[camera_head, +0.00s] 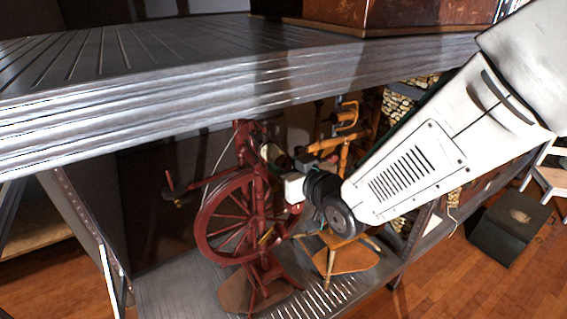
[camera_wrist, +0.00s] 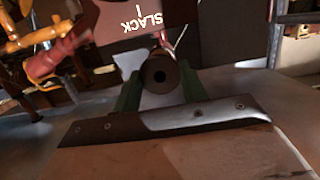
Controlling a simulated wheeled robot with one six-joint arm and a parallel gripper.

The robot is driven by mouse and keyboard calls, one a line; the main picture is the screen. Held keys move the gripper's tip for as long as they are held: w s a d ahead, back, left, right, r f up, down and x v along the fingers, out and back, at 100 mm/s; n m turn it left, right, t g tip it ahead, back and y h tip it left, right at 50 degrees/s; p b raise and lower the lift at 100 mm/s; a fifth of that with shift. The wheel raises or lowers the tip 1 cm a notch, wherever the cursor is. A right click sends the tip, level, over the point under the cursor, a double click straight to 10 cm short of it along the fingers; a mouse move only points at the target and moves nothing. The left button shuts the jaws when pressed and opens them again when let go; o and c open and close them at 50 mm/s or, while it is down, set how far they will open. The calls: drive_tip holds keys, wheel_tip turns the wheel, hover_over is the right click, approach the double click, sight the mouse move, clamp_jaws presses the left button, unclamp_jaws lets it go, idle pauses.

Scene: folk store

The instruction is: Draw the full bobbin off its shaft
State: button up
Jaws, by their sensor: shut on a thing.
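The dark red spinning wheel (camera_head: 204,218) stands on the lower shelf in the head view. My gripper (camera_head: 277,158) reaches in from the right, at the upper part of the wheel. In the wrist view, my gripper's green fingers (camera_wrist: 160,88) are shut on a brown round piece, which I take for the bobbin (camera_wrist: 160,62). Its end faces the camera and shows a dark round hole. I cannot tell how much of the shaft is inside it. The fingers and arm hide much of the bobbin in the head view.
A ribbed grey shelf top (camera_head: 120,55) hangs over the wheel. A sign reading SLACK (camera_wrist: 135,18) is just beyond the bobbin. A dark box (camera_head: 508,225) stands on the floor.

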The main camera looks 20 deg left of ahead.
drive_tip(key=shift+f+v, duration=0.2)
drive_tip(key=shift+v, duration=1)
drive_tip(key=shift+f+v, duration=0.25)
drive_tip(key=shift+v, duration=0.9)
drive_tip(key=shift+d, duration=0.1)
